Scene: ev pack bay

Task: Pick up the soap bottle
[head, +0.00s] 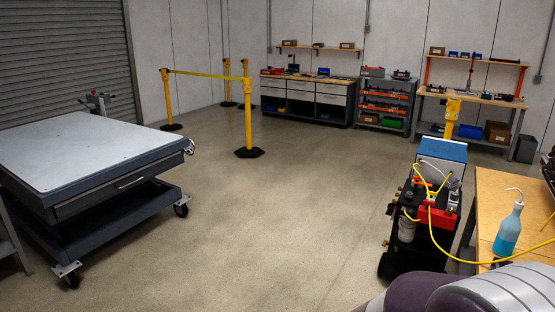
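The soap bottle (508,232) stands upright at the lower right of the head view. It has blue liquid and a white spout bent to the left. It is on the wooden top of a workbench (490,205), close to the picture's right edge. A grey and dark rounded shape at the bottom right looks like part of my own arm, just below the bottle. It may hide the bottle's surroundings. Neither of my grippers shows in this view.
A black cart (405,245) with a yellow hose stands left of the workbench; the hose runs across to the bench near the bottle. A grey lift table (90,150) is at the left. Yellow barrier posts (248,115) stand behind. The middle floor is clear.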

